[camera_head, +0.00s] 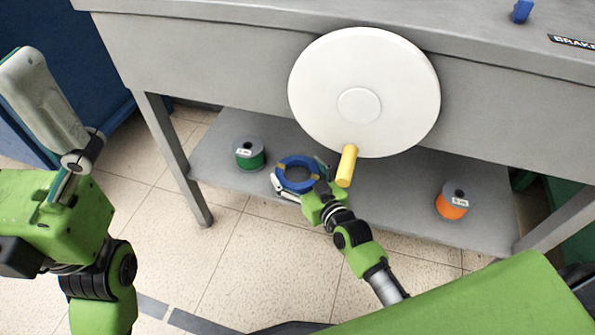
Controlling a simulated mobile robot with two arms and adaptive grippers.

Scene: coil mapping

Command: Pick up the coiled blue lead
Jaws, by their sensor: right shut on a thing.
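The coiled blue lead (298,160) is a round ring with tan ties, at the lower shelf of the grey bench. My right gripper (298,182) reaches to it from the lower right and is shut on it, with a finger along its left side and another at its right. Whether the coil touches the shelf I cannot tell. My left gripper (50,120) is at the far left, away from the coil, its fingers pointing up. I see it from the side and cannot tell how wide its fingers are.
The lower shelf (390,215) also bears a green spool (249,158) left of the coil and an orange spool (452,207) at the right. A large white disc (335,80) with a yellow handle (347,166) hangs close above the coil. A bench leg (175,155) stands left.

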